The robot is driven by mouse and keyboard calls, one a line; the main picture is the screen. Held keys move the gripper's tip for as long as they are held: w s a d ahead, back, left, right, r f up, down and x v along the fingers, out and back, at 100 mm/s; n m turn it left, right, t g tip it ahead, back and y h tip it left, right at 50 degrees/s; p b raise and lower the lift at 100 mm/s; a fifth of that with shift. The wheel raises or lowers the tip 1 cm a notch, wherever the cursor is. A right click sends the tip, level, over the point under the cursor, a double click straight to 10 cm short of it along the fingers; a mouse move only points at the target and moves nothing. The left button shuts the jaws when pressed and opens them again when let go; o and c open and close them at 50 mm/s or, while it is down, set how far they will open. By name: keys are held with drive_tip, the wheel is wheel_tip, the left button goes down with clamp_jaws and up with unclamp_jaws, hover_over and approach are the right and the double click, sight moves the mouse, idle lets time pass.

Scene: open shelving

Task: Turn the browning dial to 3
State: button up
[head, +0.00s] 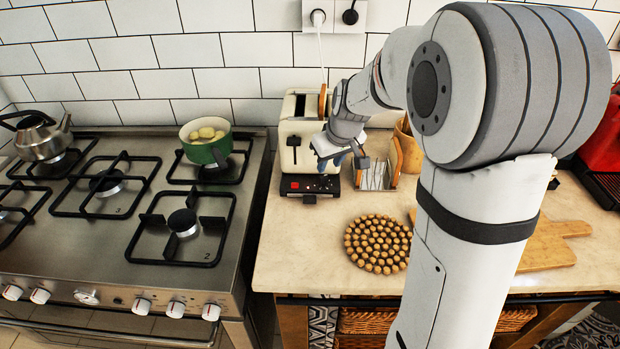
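A cream toaster (300,122) stands on the counter against the tiled wall, with a black base panel (299,186) at its front. A small red light shows on the panel. The browning dial cannot be made out; my gripper covers the right part of the panel. My gripper (330,178) points down at the toaster's front right, close to the panel. Its fingers are small and partly hidden, so I cannot tell whether they are open or touching the dial. A dark lever shows on the toaster's front face.
A wire rack (377,176) stands just right of my gripper. A round cork-like trivet (378,244) lies in front on the counter. A gas stove (120,210) with a green pot (206,148) and a kettle (40,137) is at left. A wooden board (548,245) lies at right.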

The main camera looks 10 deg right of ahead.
sight(324, 177)
drive_tip(key=x, duration=0.7)
drive_tip(key=shift+f, duration=0.15)
